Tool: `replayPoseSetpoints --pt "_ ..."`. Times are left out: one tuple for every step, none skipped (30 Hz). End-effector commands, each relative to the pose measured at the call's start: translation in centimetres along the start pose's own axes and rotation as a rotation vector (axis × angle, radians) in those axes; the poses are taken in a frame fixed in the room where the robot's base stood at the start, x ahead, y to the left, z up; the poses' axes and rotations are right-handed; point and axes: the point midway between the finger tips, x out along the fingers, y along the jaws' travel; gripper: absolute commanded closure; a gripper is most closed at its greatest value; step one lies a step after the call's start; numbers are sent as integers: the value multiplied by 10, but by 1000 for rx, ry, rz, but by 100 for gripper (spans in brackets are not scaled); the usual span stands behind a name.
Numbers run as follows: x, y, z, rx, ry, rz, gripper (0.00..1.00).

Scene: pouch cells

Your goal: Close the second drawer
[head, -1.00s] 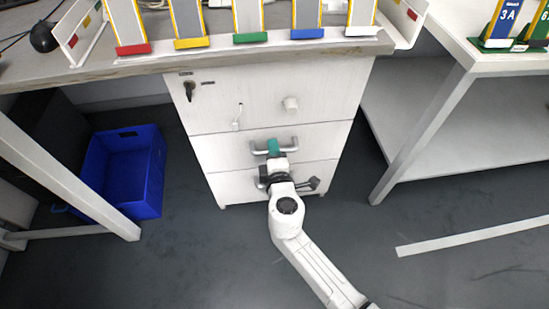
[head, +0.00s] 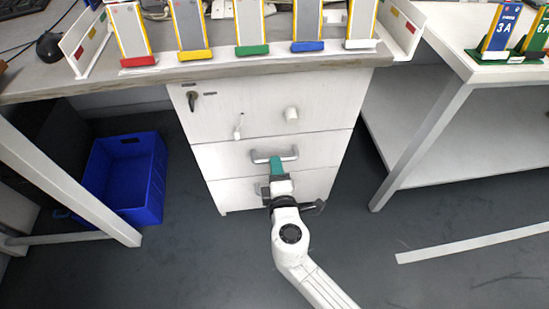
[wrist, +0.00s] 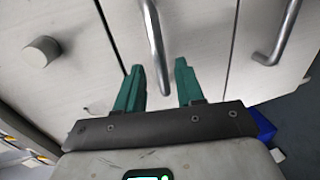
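The white cabinet (head: 318,135) has three stacked drawers. The second drawer (head: 222,160) is the middle one, and its front looks flush with its neighbours. Its grey bar handle (head: 258,157) also shows in the wrist view (wrist: 154,40).
The top drawer has a round knob (head: 291,114) and a key (head: 192,100). The bottom drawer's handle (wrist: 278,35) lies to the right in the wrist view. A blue bin (head: 125,180) stands left on the floor. A white table (head: 440,130) stands right.

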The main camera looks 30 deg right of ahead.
Motion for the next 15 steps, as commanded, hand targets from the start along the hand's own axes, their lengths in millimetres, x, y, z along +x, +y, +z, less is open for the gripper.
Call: replayPoseSetpoints --pt "-12 2 0 -1 1 -1 62" --pt "-17 1 0 -2 1 -2 62" --pt "-24 2 0 -2 1 -1 62" --pt "-30 1 0 -3 1 -1 62" --pt "-34 1 0 -2 1 -2 62" --pt "-40 1 0 -1 1 -1 62" --pt "-44 1 0 -1 1 -1 62" --pt "-47 0 0 -2 0 -2 62" --pt "-51 0 0 -1 1 -1 62" --pt "-54 0 0 -1 1 -1 62" --pt "-56 0 0 -1 1 -1 62" --pt "-58 0 0 -1 1 -1 62" --pt "-58 0 0 -1 1 -1 62" --pt "-59 0 0 0 0 -1 62" --pt "-60 0 0 0 0 -1 62"
